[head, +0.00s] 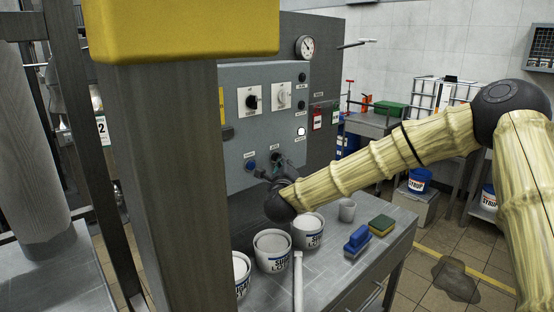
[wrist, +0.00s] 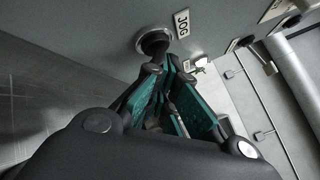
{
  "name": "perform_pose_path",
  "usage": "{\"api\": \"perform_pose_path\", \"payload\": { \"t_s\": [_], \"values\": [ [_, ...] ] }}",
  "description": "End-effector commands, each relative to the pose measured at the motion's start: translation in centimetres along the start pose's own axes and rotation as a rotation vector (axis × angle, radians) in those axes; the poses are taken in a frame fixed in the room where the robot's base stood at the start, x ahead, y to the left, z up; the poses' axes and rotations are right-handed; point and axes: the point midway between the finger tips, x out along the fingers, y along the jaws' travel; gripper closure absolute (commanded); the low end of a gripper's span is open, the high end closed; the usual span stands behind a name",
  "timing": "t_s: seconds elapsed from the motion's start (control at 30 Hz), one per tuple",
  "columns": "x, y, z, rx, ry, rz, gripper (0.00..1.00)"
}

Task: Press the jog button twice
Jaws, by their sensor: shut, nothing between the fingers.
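The jog button is the dark round knob (wrist: 153,40) beside the plate marked JOG (wrist: 182,24) in the wrist view. It sits on the grey control panel (head: 237,110), on its lower part in the head view. My gripper (wrist: 160,68) is shut and empty, its dark fingers with teal inner faces pointing at the button. The fingertips appear right at the button's lower edge; I cannot tell whether they touch it. In the head view my gripper (head: 270,178) is in front of the panel's lower part and partly hides it.
A blue button (head: 250,164) is just left of the jog button. Two rotary switches (head: 250,99) and a lit white button (head: 300,131) are higher up.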

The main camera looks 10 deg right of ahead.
Motion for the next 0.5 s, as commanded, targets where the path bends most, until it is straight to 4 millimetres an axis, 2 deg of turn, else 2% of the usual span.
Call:
{"api": "perform_pose_path", "payload": {
  "t_s": [0.5],
  "values": [
    [-0.81, -0.55, -0.60, 0.000, 0.000, 0.000, 1.00]
  ]
}}
